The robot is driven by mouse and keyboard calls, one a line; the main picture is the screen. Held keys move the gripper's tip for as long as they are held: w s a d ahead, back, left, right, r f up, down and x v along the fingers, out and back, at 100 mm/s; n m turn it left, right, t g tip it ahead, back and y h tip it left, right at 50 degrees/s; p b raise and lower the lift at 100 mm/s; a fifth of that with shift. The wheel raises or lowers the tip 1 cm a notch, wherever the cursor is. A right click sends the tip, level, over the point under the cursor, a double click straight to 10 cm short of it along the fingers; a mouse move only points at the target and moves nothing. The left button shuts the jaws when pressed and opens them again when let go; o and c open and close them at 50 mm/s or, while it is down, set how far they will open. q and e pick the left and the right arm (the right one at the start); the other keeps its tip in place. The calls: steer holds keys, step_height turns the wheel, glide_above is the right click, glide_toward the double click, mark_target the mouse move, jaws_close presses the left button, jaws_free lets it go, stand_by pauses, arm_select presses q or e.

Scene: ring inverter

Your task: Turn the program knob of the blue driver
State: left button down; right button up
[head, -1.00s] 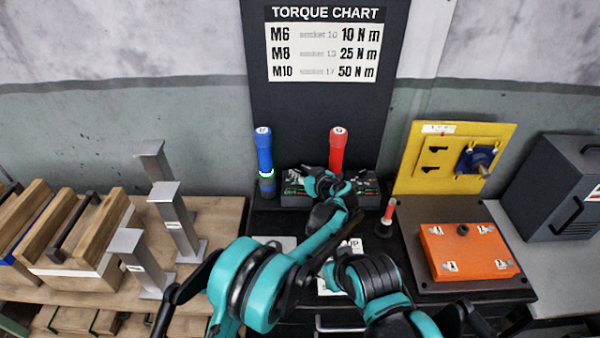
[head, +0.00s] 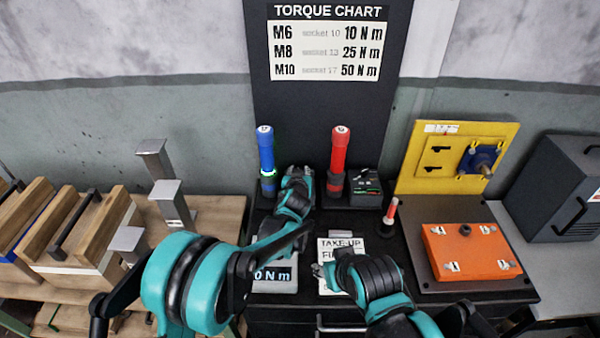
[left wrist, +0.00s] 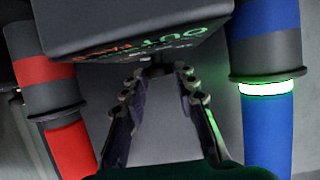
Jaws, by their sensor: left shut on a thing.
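The blue driver (head: 266,150) stands upright at the back of the bench, with a green-lit ring; it also shows at the right of the left wrist view (left wrist: 265,130). My left gripper (head: 296,178) is just right of it in the head view and hides what lies behind. In the left wrist view its fingers (left wrist: 158,82) are around a small dark knob (left wrist: 158,70) under a black box (left wrist: 130,25) with green and red lettering. The gripper is shut on this knob, seen only in part. My right gripper (head: 325,272) is low over a white card; its jaws are unclear.
A red driver (head: 338,150) stands right of the left gripper, with a small black box (head: 366,186) beside it. A display (head: 275,279) reading "0 N m", partly covered, lies in front. A yellow panel (head: 415,155) and orange box (head: 470,252) are at right.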

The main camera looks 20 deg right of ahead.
arm_select(q)
steer(key=shift+w+a+m+g+h, duration=0.1)
steer(key=shift+m+g+h, duration=0.3)
steer(key=shift+m+h, duration=0.45)
steer(key=c, duration=1.2)
jaws_free()
steer(key=v, duration=1.2)
steer(key=shift+a, duration=0.1)
